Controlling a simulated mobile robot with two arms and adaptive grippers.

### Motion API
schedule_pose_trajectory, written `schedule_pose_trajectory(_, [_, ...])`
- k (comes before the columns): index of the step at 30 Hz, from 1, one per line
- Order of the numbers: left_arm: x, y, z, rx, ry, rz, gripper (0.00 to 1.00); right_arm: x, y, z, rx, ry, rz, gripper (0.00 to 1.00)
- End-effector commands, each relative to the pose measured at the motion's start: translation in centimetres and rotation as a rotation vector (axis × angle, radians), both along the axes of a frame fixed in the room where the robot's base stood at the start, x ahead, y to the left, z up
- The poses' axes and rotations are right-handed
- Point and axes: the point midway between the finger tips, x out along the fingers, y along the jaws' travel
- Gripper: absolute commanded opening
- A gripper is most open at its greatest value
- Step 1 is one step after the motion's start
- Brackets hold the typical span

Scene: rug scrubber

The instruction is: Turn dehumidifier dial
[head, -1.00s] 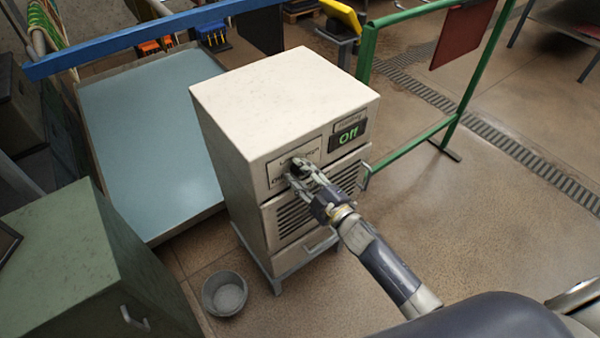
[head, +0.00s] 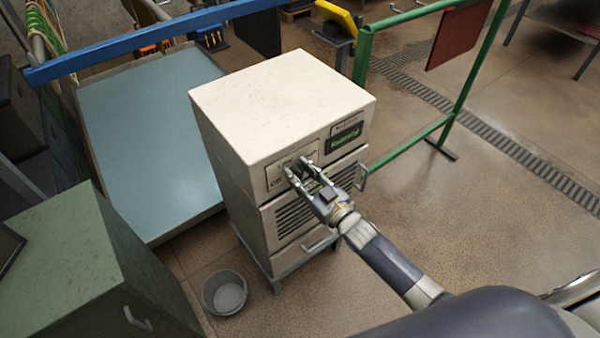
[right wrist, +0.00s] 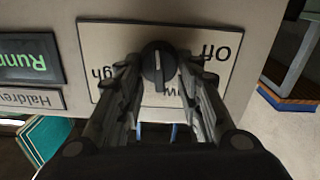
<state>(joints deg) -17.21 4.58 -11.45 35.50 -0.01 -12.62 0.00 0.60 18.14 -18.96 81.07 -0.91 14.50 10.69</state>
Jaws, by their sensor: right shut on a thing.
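The dehumidifier (head: 280,100) is a white-topped metal cabinet standing in the middle of the head view. Its dial is a small dark knob (right wrist: 158,62) on a pale panel marked Off, Low and High in the right wrist view. The display (head: 343,139) is lit green; in the right wrist view its text begins "Runn" (right wrist: 30,62). My right gripper (head: 305,166) is at the panel, with its fingers on both sides of the knob, shut on it. In the head view the fingers mostly hide the knob. My left gripper is not in view.
A green cabinet (head: 80,265) stands at the lower left, and a grey bucket (head: 225,293) is on the floor beside the dehumidifier. A blue-grey platform (head: 150,140) lies behind left. A green rail (head: 410,150) stands at right, with open floor in front.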

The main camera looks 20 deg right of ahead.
Motion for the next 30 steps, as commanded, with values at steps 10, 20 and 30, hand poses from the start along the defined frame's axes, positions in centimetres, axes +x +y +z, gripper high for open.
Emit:
schedule_pose_trajectory(10, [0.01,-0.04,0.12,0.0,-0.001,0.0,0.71,0.03,-0.12,-0.04,0.112,0.042,0.0,0.09])
schedule_pose_trajectory(20, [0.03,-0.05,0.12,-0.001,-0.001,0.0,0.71,0.04,-0.14,-0.05,0.125,0.046,0.0,0.09])
schedule_pose_trajectory(30, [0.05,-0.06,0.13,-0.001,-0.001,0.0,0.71,0.04,-0.14,-0.04,0.123,0.046,0.0,0.5])
